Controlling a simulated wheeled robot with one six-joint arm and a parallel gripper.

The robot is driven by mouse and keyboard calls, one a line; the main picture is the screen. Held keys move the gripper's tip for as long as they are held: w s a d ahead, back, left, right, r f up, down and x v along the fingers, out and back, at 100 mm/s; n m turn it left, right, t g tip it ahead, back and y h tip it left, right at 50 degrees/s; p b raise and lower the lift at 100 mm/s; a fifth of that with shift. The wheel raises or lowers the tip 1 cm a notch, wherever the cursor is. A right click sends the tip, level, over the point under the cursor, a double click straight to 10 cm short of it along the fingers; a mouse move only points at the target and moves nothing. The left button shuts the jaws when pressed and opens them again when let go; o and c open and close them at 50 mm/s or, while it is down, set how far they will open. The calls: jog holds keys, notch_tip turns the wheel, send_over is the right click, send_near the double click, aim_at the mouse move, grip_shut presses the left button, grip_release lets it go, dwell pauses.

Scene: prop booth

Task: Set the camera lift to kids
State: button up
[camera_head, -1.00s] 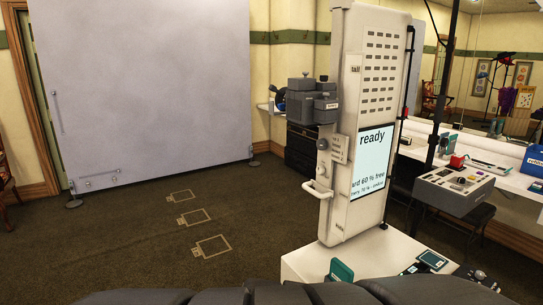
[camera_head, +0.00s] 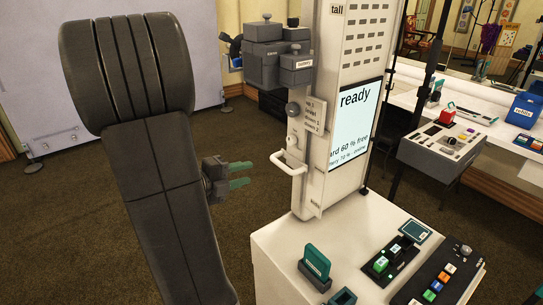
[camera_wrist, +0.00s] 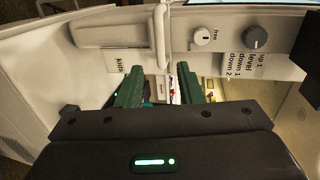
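The camera lift is a tall white column (camera_head: 357,45) marked "tall" at the top and "kids" (camera_head: 316,203) low down. Its grey camera unit (camera_head: 278,55) sits high, nearer the "tall" mark. Below it are a dark knob (camera_head: 293,109), a tilt label plate (camera_head: 314,115) and a white handle (camera_head: 290,165). My gripper (camera_head: 240,175) is open and empty, left of the handle and apart from it. In the wrist view, the handle (camera_wrist: 160,35) stands beyond the gap between the green fingers (camera_wrist: 159,85), with the "kids" label (camera_wrist: 118,63) to its left.
The column's white base (camera_head: 300,250) carries a teal card in a holder (camera_head: 315,263), green buttons (camera_head: 381,264) and a row of coloured buttons (camera_head: 437,285). A grey control box (camera_head: 440,150) stands right. A grey backdrop panel (camera_head: 50,75) is behind my arm. Floor is clear at left.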

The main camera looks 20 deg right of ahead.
aim_at(280, 166)
jog(key=shift+g, duration=0.3)
jog(key=p+x, duration=0.2)
jog(key=x, duration=1.1)
jog(key=shift+d, duration=0.35)
grip_shut()
